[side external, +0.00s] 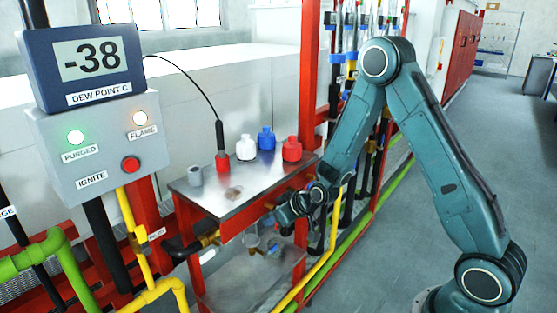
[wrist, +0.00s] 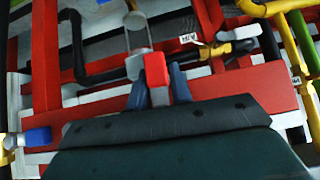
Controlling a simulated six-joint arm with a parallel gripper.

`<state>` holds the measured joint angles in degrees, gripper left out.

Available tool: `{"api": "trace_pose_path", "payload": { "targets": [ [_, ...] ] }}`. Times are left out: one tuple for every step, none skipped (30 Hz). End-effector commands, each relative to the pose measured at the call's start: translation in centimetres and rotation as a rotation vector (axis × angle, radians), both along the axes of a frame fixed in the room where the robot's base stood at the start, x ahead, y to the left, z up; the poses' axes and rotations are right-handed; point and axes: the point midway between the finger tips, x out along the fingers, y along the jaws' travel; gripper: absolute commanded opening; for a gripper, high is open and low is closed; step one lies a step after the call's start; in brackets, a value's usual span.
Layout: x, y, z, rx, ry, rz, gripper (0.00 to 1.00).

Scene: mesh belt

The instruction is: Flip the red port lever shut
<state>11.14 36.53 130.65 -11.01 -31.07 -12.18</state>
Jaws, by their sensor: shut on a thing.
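The red port lever (wrist: 156,69) shows in the wrist view as a red block above a pale stem, in front of the red frame. My gripper (wrist: 158,84) has its two blue-grey fingers on either side of it and is shut on it. In the side view my gripper (side external: 279,216) is at the front edge of the steel-topped table (side external: 222,208), low and to the right. The lever cannot be made out there behind the gripper. A clear cylinder (wrist: 138,62) stands just left of the lever in the wrist view.
A blue lever (wrist: 36,137) is at lower left in the wrist view. A yellow pipe (side external: 331,240) runs close right of my gripper. Red (side external: 291,149), white (side external: 246,148) and blue (side external: 266,139) bottles stand on the table. A control box (side external: 105,145) is at left.

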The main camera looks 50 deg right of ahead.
Motion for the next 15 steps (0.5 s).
{"api": "trace_pose_path", "payload": {
  "targets": [
    [-0.01, -0.01, -0.01, 0.007, 0.001, -0.001, 0.00],
    [-0.02, -0.01, -0.04, 0.013, 0.001, -0.001, 0.00],
    [-0.02, 0.02, -0.05, 0.023, 0.002, -0.002, 0.00],
    [-0.02, 0.05, -0.06, 0.033, 0.002, -0.002, 0.00],
    [-0.04, 0.05, -0.08, 0.044, 0.003, -0.003, 0.00],
    [-0.04, 0.09, -0.09, 0.062, 0.004, -0.003, 0.00],
    [-0.05, 0.10, -0.10, 0.076, 0.004, -0.003, 0.00],
    [-0.04, 0.18, -0.10, 0.091, 0.004, -0.003, 0.00],
    [-0.03, 0.23, -0.09, 0.113, 0.004, -0.004, 0.00],
    [-0.03, 0.24, -0.10, 0.129, 0.004, -0.005, 0.00],
    [-0.03, 0.32, -0.10, 0.145, 0.004, -0.005, 0.00],
    [-0.04, 0.41, -0.10, 0.168, 0.005, -0.004, 0.00],
    [-0.05, 0.43, -0.12, 0.183, 0.006, -0.004, 0.00],
    [-0.05, 0.50, -0.10, 0.200, 0.006, -0.004, 0.00],
    [-0.05, 0.59, -0.08, 0.222, 0.005, -0.004, 0.00]
  ]
}}
